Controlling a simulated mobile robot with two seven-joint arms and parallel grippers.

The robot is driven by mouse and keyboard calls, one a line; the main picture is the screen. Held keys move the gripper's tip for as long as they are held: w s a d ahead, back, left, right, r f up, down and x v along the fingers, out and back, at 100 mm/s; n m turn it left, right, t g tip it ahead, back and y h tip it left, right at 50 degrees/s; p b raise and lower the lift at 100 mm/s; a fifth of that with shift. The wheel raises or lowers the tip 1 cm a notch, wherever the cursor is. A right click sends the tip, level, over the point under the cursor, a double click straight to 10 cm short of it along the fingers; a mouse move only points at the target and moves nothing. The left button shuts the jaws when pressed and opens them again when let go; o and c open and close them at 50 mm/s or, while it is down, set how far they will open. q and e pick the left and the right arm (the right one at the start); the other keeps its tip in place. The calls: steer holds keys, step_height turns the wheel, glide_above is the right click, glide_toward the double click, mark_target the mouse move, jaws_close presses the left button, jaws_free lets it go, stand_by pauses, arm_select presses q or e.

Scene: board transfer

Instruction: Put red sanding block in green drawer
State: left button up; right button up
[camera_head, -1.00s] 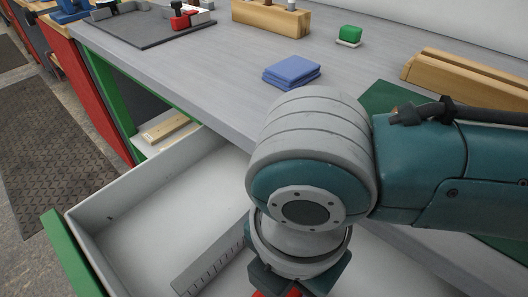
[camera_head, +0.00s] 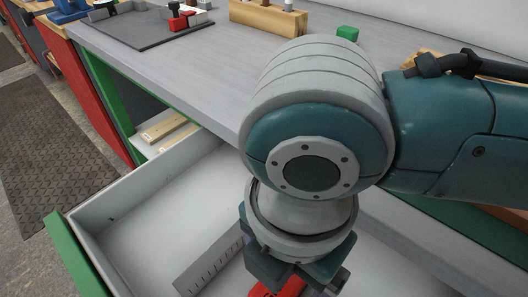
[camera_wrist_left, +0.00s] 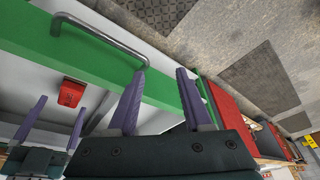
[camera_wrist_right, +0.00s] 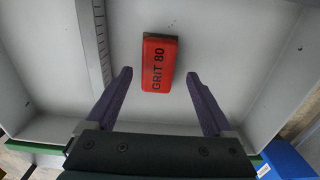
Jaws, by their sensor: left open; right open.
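The red sanding block (camera_wrist_right: 160,62), marked "GRIT 80", lies inside the open drawer with the green front (camera_head: 78,256). In the head view the block (camera_head: 278,288) shows partly below my right gripper, and it also shows in the left wrist view (camera_wrist_left: 71,92). My right gripper (camera_wrist_right: 155,85) is open and empty above the drawer floor, with the block beyond and between its fingertips, apart from them. My left gripper (camera_wrist_left: 160,72) is open at the green drawer front, one fingertip close to the grey handle (camera_wrist_left: 105,38); I cannot tell if they touch. It is outside the head view.
A grey ruler-like strip (camera_head: 208,264) lies in the drawer beside the block. The grey worktop (camera_head: 190,75) above holds a dark tray (camera_head: 140,28), a wooden holder (camera_head: 268,18) and a green block (camera_head: 347,33). A blue object (camera_wrist_right: 287,162) is at the right wrist view's corner.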

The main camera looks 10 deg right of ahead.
arm_select(q)
step_height(320, 180, up, 2)
steer(key=shift+r+p, duration=0.2)
steer(key=shift+p, duration=0.7)
arm_select(e)
step_height(320, 180, up, 9)
arm_select(q)
steer(key=shift+a, duration=0.1)
arm_select(e)
steer(key=shift+f, duration=0.15)
